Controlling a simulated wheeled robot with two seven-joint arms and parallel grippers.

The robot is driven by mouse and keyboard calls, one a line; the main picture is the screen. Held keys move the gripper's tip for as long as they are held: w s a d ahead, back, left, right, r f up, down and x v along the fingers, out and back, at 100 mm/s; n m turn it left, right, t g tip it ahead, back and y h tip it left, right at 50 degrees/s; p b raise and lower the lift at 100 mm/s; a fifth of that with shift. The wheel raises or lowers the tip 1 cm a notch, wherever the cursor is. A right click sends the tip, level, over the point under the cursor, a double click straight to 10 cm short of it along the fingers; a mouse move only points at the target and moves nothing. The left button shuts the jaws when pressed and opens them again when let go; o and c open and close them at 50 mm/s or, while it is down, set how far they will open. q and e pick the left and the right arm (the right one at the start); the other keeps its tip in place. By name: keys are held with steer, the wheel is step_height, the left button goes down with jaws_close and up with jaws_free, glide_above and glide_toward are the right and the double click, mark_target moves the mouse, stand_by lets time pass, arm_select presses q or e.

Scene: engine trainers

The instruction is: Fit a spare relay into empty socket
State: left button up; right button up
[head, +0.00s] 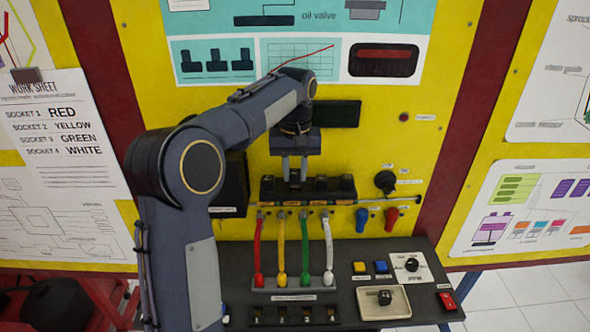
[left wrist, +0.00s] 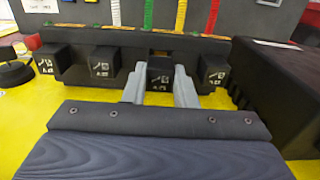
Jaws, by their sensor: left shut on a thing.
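My left gripper (head: 295,170) points down at the black socket bar (head: 308,196) on the yellow panel. In the left wrist view, the gripper (left wrist: 159,88) is shut on a black relay (left wrist: 159,72) with white markings. The held relay is at the bar's third position from the left there, with a small gap or opening behind it. I cannot tell whether it is seated. Other relays stand in the bar, to the left (left wrist: 103,62) and to the right (left wrist: 215,66). My right gripper is not in view.
Red, yellow, green and white cables (head: 327,242) hang below the bar. A beige tray (head: 402,311) with a black relay (head: 385,297) sits on the dark shelf (head: 345,306), near yellow and blue buttons (head: 381,267). A black box (left wrist: 262,85) stands beside the bar in the wrist view.

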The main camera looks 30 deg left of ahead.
mark_target(295, 172)
arm_select(q)
steer(key=shift+f+b, duration=0.5)
steer(key=shift+f, duration=0.35)
stand_by(0.4)
steer(key=o, duration=0.7)
steer(key=shift+o, duration=0.2)
steer(key=shift+r+p, duration=0.6)
steer(key=shift+r, duration=2.15)
steer(key=shift+r, duration=0.1)
steer(key=shift+r, duration=0.6)
